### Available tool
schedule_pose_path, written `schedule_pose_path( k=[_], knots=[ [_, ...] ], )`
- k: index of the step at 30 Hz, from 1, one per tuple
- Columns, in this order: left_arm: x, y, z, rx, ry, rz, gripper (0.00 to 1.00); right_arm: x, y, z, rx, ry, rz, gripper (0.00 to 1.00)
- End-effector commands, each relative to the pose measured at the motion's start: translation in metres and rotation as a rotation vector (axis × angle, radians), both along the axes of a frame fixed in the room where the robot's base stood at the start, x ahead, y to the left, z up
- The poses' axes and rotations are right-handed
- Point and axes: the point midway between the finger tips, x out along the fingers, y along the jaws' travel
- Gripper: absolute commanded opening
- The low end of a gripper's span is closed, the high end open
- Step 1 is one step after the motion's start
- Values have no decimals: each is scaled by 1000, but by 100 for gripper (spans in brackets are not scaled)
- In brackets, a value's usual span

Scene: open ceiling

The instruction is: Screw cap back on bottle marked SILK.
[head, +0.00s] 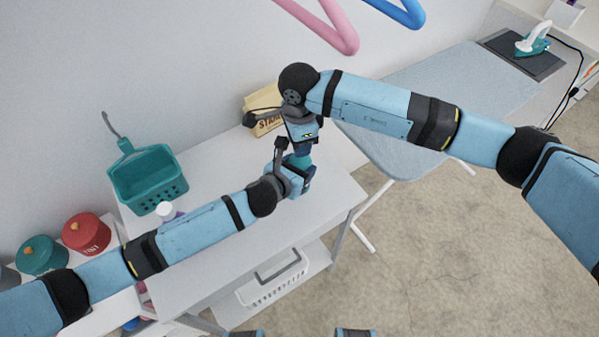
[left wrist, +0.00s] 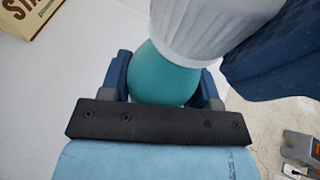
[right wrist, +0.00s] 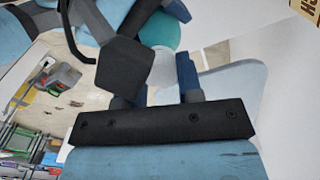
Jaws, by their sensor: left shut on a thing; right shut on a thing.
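The teal bottle (head: 301,160) is between the fingers of my left gripper (head: 294,176), above the white table; in the left wrist view its rounded teal body (left wrist: 163,80) shows between the fingers. No SILK marking is visible. A white ribbed cap (left wrist: 205,28) sits over the bottle's top in that view, with the dark blue finger of my right gripper (left wrist: 272,52) beside it. My right gripper (head: 304,143) is shut on the cap, directly above my left gripper. In the right wrist view the cap (right wrist: 164,66) is partly hidden. I cannot tell whether the threads are engaged.
A teal basket (head: 148,180) and a small white-capped container (head: 166,210) stand at the table's left. A starch box (head: 262,104) stands at the back. An ironing board (head: 430,100) is to the right. The table's (head: 230,240) front is clear.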

Motion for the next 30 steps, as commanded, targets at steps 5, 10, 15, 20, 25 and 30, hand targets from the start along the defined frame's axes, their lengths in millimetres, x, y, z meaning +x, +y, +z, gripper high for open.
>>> schedule_pose_path(
  k=[5,10,15,20,25,30],
  knots=[
    [0,0,0,-1,1,0,0,0,0,0,0,0,1,5],
    [0,0,0,-1,1,0,0,0,0,0,0,0,2,59],
    [0,0,0,-1,1,0,0,0,0,0,0,0,3,59],
    [0,0,0,0,0,0,0,0,0,4,0,-1,3,59],
    [0,0,0,0,0,0,0,1,0,25,0,-3,4,59],
    [0,0,0,0,0,0,0,1,0,43,0,-1,3,59]
  ],
)
